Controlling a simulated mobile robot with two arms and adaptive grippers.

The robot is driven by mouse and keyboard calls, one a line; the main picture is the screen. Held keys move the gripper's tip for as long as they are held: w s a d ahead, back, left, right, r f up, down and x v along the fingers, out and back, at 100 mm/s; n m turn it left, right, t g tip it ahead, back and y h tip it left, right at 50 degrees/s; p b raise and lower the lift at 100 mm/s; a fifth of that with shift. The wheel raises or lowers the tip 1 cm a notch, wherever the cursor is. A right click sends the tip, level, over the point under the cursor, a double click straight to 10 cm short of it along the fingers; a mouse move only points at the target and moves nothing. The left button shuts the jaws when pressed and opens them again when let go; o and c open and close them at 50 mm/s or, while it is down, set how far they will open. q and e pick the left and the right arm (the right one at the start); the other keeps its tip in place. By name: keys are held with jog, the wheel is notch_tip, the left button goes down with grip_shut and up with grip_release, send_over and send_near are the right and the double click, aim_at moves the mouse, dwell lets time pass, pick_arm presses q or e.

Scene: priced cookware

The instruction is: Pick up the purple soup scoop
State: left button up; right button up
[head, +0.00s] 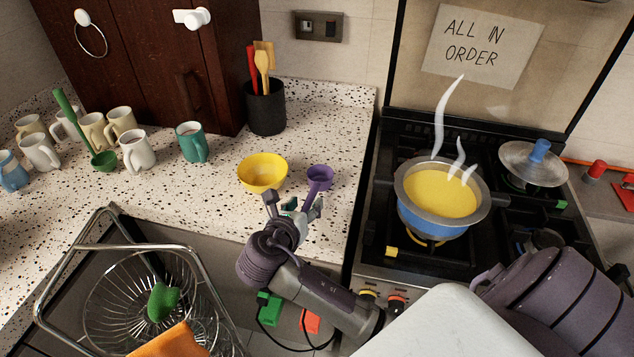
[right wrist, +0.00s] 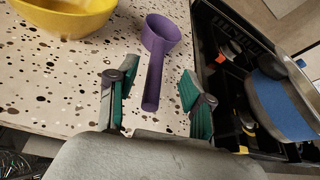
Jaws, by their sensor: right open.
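The purple soup scoop (head: 319,177) lies on the speckled counter beside the yellow bowl (head: 262,171), left of the stove. In the right wrist view the scoop (right wrist: 157,58) has its round cup at the far end and its handle pointing toward my gripper. My right gripper (head: 293,206) is at the counter's front edge, just short of the scoop. In the right wrist view my right gripper (right wrist: 155,98) is open, with a green-padded finger on each side of the handle end and a gap to both. My left gripper is not in view.
A blue pot (head: 437,200) with steaming yellow soup stands on the stove to the right. A dark utensil holder (head: 265,108) is behind the bowl. Several mugs (head: 137,151) and a green scoop (head: 102,160) are on the left. A wire rack (head: 97,247) stands at the front left.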

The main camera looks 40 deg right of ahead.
aim_at(310, 199)
jog(key=x, duration=0.5)
jog(key=shift+w+a+f, duration=0.1)
jog(key=shift+f, duration=0.3)
jog(key=shift+r, duration=0.1)
jog(key=shift+c, duration=1)
grip_shut()
